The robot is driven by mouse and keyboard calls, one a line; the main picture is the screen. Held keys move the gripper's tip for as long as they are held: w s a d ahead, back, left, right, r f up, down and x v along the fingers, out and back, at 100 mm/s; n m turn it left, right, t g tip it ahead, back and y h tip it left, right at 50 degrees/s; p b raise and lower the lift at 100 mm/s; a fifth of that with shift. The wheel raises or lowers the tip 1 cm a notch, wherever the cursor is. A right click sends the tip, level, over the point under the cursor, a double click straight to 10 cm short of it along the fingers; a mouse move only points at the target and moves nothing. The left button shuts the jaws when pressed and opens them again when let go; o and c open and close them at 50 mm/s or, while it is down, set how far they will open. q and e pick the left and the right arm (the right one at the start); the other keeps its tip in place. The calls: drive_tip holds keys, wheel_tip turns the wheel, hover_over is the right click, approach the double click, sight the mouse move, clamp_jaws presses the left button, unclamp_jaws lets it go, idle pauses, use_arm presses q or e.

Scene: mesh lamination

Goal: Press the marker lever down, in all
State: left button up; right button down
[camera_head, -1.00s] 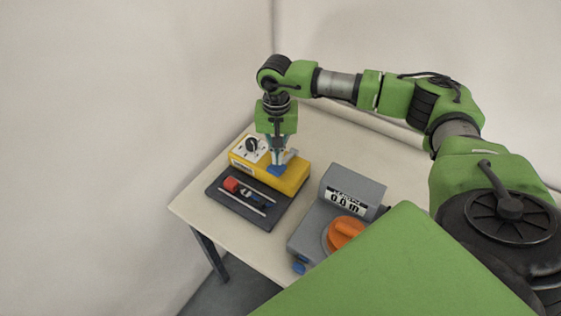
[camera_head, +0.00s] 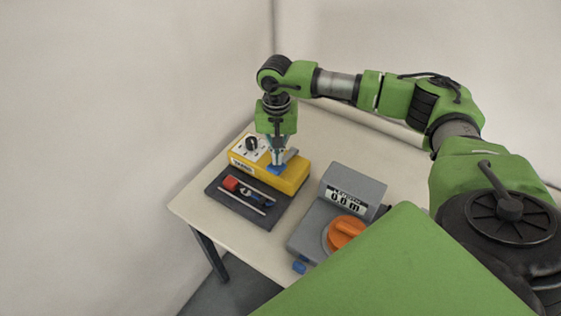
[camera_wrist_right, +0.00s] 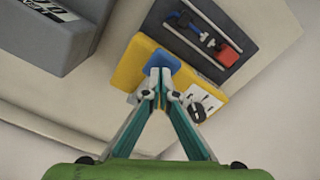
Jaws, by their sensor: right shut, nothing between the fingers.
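The yellow marker box (camera_head: 292,180) stands at the back left of the table, with a white panel and a black knob (camera_head: 252,144) at its left end. Its blue lever pad (camera_head: 275,170) lies on top; the pad also shows in the right wrist view (camera_wrist_right: 163,60). My right gripper (camera_head: 277,163) points down with its fingers together and empty. Its tips are at the blue pad; whether they touch it I cannot tell. In the right wrist view the fingertips (camera_wrist_right: 160,72) overlap the pad's edge. A grey lever piece (camera_head: 291,154) sits beside the fingers. My left gripper is not in view.
A dark tray (camera_head: 270,217) with a red-and-blue tool (camera_head: 231,183) and thin rods lies in front of the yellow box. A grey device (camera_head: 358,186) with a display and an orange knob (camera_head: 346,230) stands to the right.

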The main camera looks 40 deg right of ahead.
sight(278, 167)
drive_tip(key=shift+s+f+b, duration=0.1)
drive_tip(key=shift+f+b, duration=2)
drive_tip(key=shift+f, duration=0.55)
drive_tip(key=shift+r, duration=0.1)
drive_tip(key=shift+r+p, duration=1.25)
drive_tip(key=shift+r, duration=0.85)
drive_tip(key=shift+r+p, duration=1.25)
drive_tip(key=shift+r, duration=1.3)
drive_tip(key=shift+f, duration=0.1)
